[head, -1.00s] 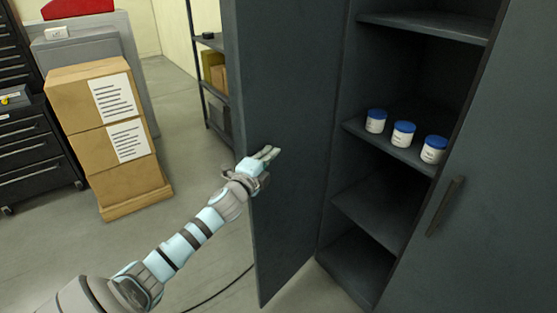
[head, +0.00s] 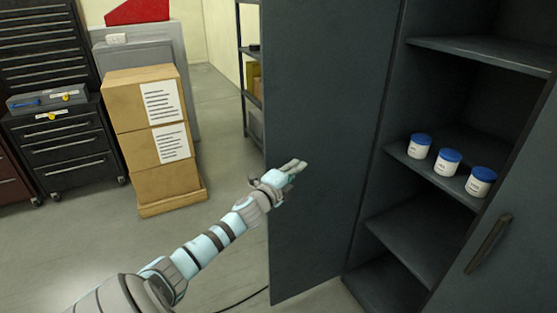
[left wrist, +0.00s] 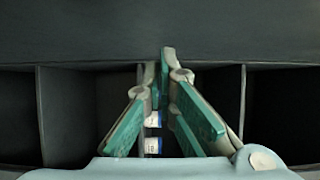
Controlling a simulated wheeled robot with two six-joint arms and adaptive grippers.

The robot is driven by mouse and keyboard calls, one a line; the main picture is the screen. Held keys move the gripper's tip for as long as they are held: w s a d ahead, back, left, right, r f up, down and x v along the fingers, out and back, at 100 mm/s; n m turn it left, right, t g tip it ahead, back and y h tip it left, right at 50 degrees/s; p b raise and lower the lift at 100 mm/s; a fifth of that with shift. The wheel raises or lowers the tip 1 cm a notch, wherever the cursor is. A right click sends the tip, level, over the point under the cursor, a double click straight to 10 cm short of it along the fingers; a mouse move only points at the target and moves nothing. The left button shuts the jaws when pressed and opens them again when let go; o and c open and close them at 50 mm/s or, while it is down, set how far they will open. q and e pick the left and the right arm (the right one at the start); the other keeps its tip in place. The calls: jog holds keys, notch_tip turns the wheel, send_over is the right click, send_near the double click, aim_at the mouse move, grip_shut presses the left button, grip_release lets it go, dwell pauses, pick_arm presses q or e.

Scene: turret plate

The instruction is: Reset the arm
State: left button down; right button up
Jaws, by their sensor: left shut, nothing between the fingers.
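My left gripper (head: 297,166) is shut and empty in the head view. It is in front of the open left door (head: 325,110) of a dark grey cabinet; I cannot tell whether it touches the door. In the left wrist view its fingertips (left wrist: 167,55) meet, with dark cabinet surfaces beyond. My left arm reaches up from the bottom left of the head view. My right gripper is not in view.
Three white jars with blue lids, one of them the middle jar (head: 447,162), stand on a cabinet shelf (head: 440,178). The right door has a handle (head: 488,244). Stacked cardboard boxes (head: 150,145) and a black drawer chest (head: 70,150) stand at left. Floor between them is clear.

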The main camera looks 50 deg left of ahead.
pick_arm(q)
jog(key=a+b+v, duration=0.2)
jog(key=b+v, duration=0.1)
jog(key=v, duration=0.7)
jog(key=shift+s+a+r, duration=0.15)
jog(key=shift+s+r, duration=0.05)
jog(key=shift+s, duration=0.1)
